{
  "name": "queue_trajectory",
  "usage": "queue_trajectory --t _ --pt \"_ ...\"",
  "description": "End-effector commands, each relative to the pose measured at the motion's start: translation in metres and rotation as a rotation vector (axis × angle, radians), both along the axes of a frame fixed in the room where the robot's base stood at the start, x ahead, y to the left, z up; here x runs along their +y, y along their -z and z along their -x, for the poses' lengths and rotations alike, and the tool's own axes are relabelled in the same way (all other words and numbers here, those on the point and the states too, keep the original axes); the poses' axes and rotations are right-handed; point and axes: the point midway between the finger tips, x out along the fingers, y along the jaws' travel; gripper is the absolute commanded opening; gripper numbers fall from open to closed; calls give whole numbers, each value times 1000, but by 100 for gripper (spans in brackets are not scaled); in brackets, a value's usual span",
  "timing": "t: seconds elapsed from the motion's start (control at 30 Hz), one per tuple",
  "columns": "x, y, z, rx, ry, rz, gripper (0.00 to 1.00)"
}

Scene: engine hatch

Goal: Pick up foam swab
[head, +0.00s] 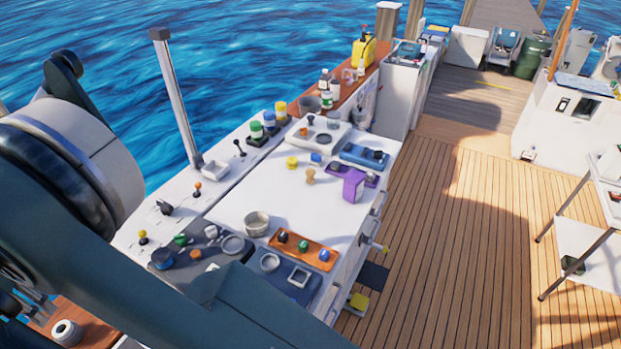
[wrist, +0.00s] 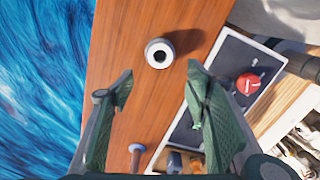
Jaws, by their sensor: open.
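In the head view my arm covers the left side, and I cannot make out the fingertips or a foam swab clearly.
A white roll with a dark hole (wrist: 159,53) stands on the plank beyond my fingertips; it also shows in the head view (head: 67,333). A dark tray with a red knob (wrist: 247,84) lies to the right. Water borders the plank's left. The white worktop (head: 305,205) holds several small parts.

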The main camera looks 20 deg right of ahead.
Motion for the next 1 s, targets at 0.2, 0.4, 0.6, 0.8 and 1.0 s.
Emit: queue_trajectory --t 0.2,0.4,0.6,0.8,1.0 --pt "0 0 0 0 0 0 46" --pt "0 0 0 0 0 0 41" --pt "-1 0 0 0 3 -1 41" --pt "-12 -4 0 9 44 -13 41" --pt "-41 -14 1 32 144 -42 41"
